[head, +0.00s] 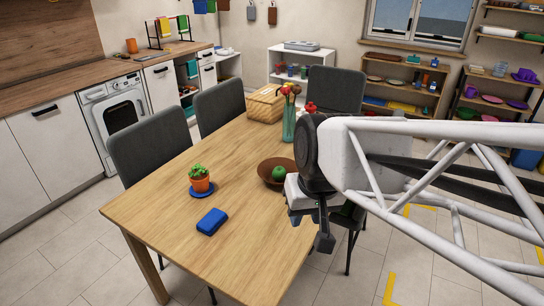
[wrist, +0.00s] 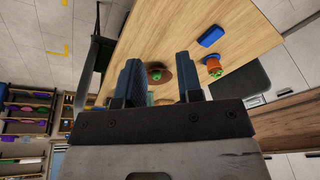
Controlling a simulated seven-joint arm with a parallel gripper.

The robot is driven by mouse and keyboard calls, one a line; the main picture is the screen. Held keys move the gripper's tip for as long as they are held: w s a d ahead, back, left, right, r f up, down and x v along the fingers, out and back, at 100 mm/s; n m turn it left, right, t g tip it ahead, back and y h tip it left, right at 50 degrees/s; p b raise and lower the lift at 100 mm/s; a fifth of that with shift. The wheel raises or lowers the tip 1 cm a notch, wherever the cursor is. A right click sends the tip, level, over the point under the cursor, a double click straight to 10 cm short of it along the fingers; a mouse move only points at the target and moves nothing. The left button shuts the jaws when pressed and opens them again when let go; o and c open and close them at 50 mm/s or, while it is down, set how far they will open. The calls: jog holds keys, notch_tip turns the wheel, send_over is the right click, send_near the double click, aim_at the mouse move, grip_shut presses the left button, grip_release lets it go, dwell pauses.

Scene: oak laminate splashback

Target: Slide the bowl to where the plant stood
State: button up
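The brown bowl (head: 266,176) stands on the wooden table near its right edge, with a green apple (head: 279,173) in it. My arm hides part of its right side. The bowl also shows between my fingers in the wrist view (wrist: 167,72), some way beyond them. The plant (head: 200,176) in an orange pot stands on a blue saucer (head: 197,193) toward the table's left side; the plant is right of my fingers in the wrist view (wrist: 213,64). My gripper (head: 310,231) is open and empty, right of the bowl in the head view.
A blue block (head: 212,221) lies in front of the plant. A teal vase (head: 289,124) with flowers and a wicker basket (head: 265,104) stand behind the bowl. Chairs (head: 154,137) surround the table. The tabletop (head: 239,205) between plant and bowl is clear.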

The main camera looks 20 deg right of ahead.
jog(key=w+d+f+m+t+y, duration=0.1)
jog(key=w+f+m, duration=0.15)
jog(key=w, duration=0.65)
jog(key=w+d+f+m+y, duration=0.1)
jog(key=w+f, duration=0.2)
jog(key=w, duration=0.7)
jog(key=w+d+f+m+t+y, duration=0.1)
jog(key=w+d+f+m+y, duration=0.15)
jog(key=w, duration=0.65)
jog(key=w+d+f+m+t+h, duration=0.1)
jog(key=w+d+f+m, duration=0.2)
jog(key=w+d+f, duration=0.3)
jog(key=w+d+f+m+t+h, duration=0.1)
jog(key=w+d+f+m, duration=0.2)
jog(key=w+d+f, duration=0.3)
jog(key=w+f, duration=0.4)
jog(key=f, duration=0.3)
jog(key=shift+w+f+m, duration=0.3)
jog(key=shift+f+m, duration=0.1)
jog(key=shift+x, duration=3.9)
jog(key=shift+w, duration=0.1)
